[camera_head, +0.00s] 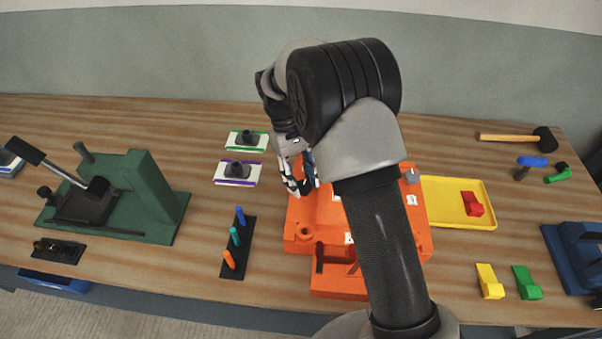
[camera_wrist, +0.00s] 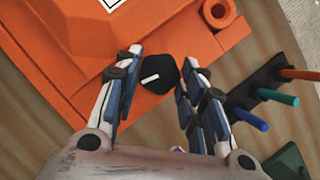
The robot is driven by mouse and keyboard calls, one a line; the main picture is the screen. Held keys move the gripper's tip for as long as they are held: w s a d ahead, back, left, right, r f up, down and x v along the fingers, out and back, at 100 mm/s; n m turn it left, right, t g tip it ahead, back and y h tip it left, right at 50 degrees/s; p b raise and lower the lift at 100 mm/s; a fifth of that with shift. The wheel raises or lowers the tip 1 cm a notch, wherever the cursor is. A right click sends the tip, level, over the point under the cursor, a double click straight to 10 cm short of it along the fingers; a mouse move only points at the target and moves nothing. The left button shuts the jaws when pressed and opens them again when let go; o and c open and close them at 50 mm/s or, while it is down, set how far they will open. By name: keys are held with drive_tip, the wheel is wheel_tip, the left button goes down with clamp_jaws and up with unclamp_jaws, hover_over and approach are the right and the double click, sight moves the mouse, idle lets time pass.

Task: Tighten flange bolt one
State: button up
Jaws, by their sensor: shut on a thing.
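The orange mould (camera_head: 300,240) stands mid-table, partly hidden behind my arm. In the wrist view its orange body (camera_wrist: 60,85) fills the upper left. A black bolt knob (camera_wrist: 159,76) with a white pointer line sits at the flange corner. My gripper (camera_wrist: 160,70) is shut on this knob, one finger on each side. A grey knob (camera_head: 411,176) stands at the far right corner. I cannot read the number of the held bolt.
A black rack (camera_head: 238,257) with blue, teal and orange pegs stands left of the mould. A green fixture (camera_head: 150,190) is further left. A yellow tray (camera_head: 455,189) with a red block lies right. A mallet (camera_head: 520,137) lies at the back right.

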drive_tip(key=m+y+p, duration=0.1)
drive_tip(key=m, duration=0.1)
drive_tip(key=m+p, duration=0.2)
drive_tip(key=shift+d+r+g+y, duration=0.2)
drive_tip(key=shift+g+y, duration=0.1)
drive_tip(key=shift+y, duration=0.1)
drive_tip(key=shift+d+f+m+y+p, duration=0.1)
drive_tip(key=shift+m+y+p, duration=0.35)
drive_tip(key=shift+m, duration=0.6)
drive_tip(key=shift+f+m+y+p, duration=0.15)
drive_tip(key=shift+m+p, duration=0.5)
drive_tip(key=shift+m, duration=0.4)
drive_tip(key=o, duration=1)
drive_tip(key=shift+o, duration=0.2)
drive_tip(key=v, duration=0.8)
drive_tip(key=shift+r, duration=0.15)
